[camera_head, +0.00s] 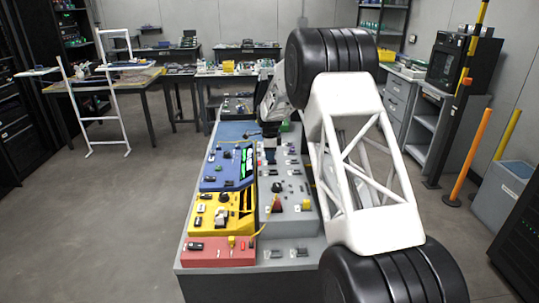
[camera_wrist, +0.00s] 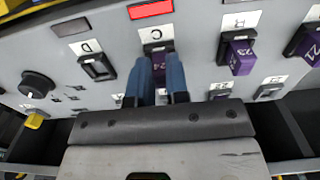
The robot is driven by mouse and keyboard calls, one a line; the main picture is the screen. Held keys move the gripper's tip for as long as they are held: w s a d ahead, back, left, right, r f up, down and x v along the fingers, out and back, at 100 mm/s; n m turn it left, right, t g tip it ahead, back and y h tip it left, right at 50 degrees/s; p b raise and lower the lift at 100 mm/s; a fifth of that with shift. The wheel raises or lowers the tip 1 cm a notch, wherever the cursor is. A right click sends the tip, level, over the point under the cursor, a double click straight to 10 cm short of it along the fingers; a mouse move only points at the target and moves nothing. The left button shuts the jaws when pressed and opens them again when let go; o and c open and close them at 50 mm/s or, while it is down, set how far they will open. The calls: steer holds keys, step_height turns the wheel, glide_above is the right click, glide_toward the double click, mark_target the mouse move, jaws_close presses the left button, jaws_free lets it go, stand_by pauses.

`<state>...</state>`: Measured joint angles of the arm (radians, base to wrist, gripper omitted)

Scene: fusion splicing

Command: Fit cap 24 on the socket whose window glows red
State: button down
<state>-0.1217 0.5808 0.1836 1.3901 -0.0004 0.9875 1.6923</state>
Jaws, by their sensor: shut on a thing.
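My gripper (camera_wrist: 160,72) shows in the wrist view with its two blue fingers shut on a purple cap marked 24 (camera_wrist: 159,67). The cap is at the socket labelled C, just below the C label (camera_wrist: 153,33). A window (camera_wrist: 151,10) glowing red lies beyond that label, in line with it. The fingers cover much of the cap and the socket, so I cannot tell whether the cap is fully seated. In the head view my arm hides part of the scene and the cap cannot be made out.
The black socket D (camera_wrist: 97,67) is uncapped at left, with a dark window (camera_wrist: 70,27) above it. A purple cap (camera_wrist: 240,56) sits at socket B at right, and another purple cap (camera_wrist: 304,42) is farther right. A black knob (camera_wrist: 38,84) stands out at far left.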

steer(key=shift+f, duration=0.15)
steer(key=c, duration=1)
jaws_free()
steer(key=shift+c, duration=0.2)
steer(key=shift+r, duration=3.9)
steer(key=shift+r, duration=0.1)
